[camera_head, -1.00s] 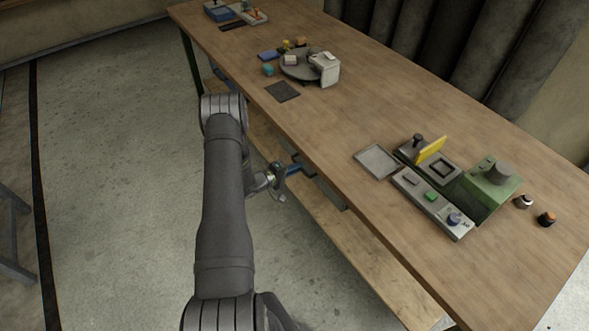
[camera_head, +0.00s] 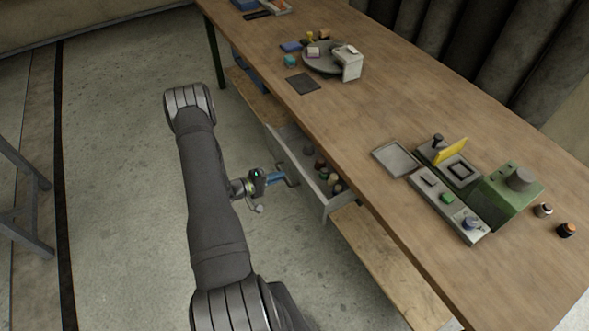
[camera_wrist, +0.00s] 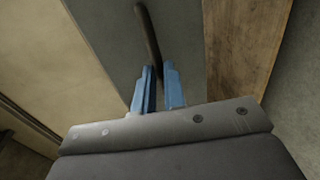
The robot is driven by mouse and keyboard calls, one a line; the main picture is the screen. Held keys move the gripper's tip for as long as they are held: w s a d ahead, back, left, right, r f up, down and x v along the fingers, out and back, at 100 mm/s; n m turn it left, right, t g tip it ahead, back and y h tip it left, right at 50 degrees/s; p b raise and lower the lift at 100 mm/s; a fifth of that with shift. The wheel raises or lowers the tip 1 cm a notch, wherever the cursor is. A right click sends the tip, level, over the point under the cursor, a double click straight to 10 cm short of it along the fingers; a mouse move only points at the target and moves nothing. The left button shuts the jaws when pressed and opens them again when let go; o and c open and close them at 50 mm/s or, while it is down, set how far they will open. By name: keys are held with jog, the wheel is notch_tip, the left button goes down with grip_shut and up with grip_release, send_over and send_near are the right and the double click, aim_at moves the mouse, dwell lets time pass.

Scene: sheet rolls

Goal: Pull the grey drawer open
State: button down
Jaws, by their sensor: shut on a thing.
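The grey drawer (camera_head: 308,187) sticks out from under the front edge of the wooden table in the head view. It is partly open, and several small coloured items lie inside it. My gripper (camera_head: 284,178) is in front of the drawer's front panel at its handle. In the wrist view the drawer's grey front (camera_wrist: 103,32) fills the upper middle, and the dark bar handle (camera_wrist: 147,32) runs down between the two blue fingers of my gripper (camera_wrist: 159,92). The fingers are shut on the handle. Its lower end is hidden by the fingers.
The wooden table (camera_head: 390,110) carries a round grey turntable (camera_head: 318,62), a grey tray (camera_head: 396,159) and a green machine (camera_head: 511,195). A lower wooden shelf (camera_head: 385,258) runs beneath.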

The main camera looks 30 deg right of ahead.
jog(key=f+v, duration=0.2)
jog(key=v, duration=0.8)
jog(key=shift+a, duration=0.25)
jog(key=c, duration=1.5)
grip_release()
jog(key=v, duration=1.7)
jog(key=shift+a, duration=0.2)
